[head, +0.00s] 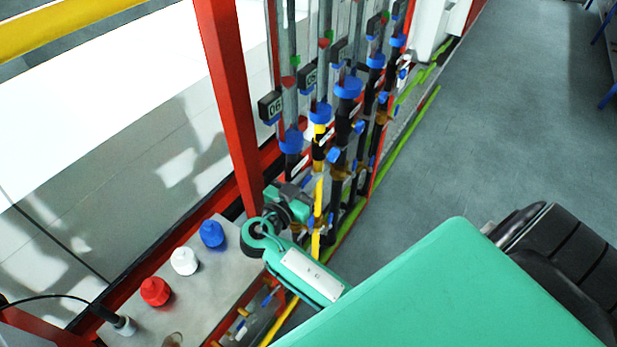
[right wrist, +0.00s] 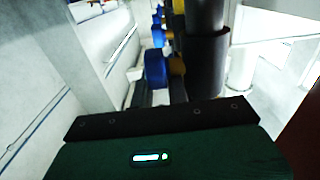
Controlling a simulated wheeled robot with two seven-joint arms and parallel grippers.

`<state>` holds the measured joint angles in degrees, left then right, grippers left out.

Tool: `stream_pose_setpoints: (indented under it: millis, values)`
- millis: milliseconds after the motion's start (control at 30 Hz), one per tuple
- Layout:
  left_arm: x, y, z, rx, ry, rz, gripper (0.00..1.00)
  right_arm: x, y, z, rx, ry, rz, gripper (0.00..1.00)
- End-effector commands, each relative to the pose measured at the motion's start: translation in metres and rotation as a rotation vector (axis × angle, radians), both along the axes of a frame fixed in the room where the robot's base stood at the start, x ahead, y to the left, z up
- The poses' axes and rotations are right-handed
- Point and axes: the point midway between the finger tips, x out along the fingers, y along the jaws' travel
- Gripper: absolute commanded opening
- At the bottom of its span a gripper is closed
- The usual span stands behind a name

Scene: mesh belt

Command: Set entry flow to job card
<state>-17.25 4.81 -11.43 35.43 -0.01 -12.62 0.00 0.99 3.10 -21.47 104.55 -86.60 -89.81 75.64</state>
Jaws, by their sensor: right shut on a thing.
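A row of upright flow meter columns stands in the head view, with black number tags; the nearest tag (head: 270,107) reads 06. Small blue valve knobs (head: 335,155) stick out lower on the columns behind. My right gripper (head: 304,196) is at the lower part of the nearest column, shut on what looks like its valve knob, mostly hidden by the fingers. The right wrist view shows another blue knob (right wrist: 155,68) on a brass stem beyond the dark gripper edge. No job card can be made out. My left gripper is out of view.
A red post (head: 230,100) rises just left of the columns. Red (head: 155,291), white (head: 184,261) and blue (head: 212,234) caps stand on a grey panel (head: 215,290) at lower left. Green strips (head: 408,130) run along the floor.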

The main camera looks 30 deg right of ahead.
Motion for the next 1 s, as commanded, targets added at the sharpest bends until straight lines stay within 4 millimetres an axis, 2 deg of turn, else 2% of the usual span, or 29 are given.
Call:
stream_pose_setpoints:
  millis: [167, 400, 700, 1000]
  values:
    - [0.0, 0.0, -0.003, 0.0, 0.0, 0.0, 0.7, 0.0, 0.0, -0.001, 0.016, 0.006, -0.002, 0.0]
    - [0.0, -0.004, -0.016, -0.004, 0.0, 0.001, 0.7, 0.001, -0.003, -0.002, 0.18, 0.067, -0.005, 0.0]
    - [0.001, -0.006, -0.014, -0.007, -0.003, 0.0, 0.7, 0.003, -0.007, 0.0, 0.354, 0.144, -0.002, 0.0]
    - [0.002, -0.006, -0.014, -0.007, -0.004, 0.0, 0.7, 0.003, -0.007, -0.001, 0.375, 0.154, 0.0, 0.0]
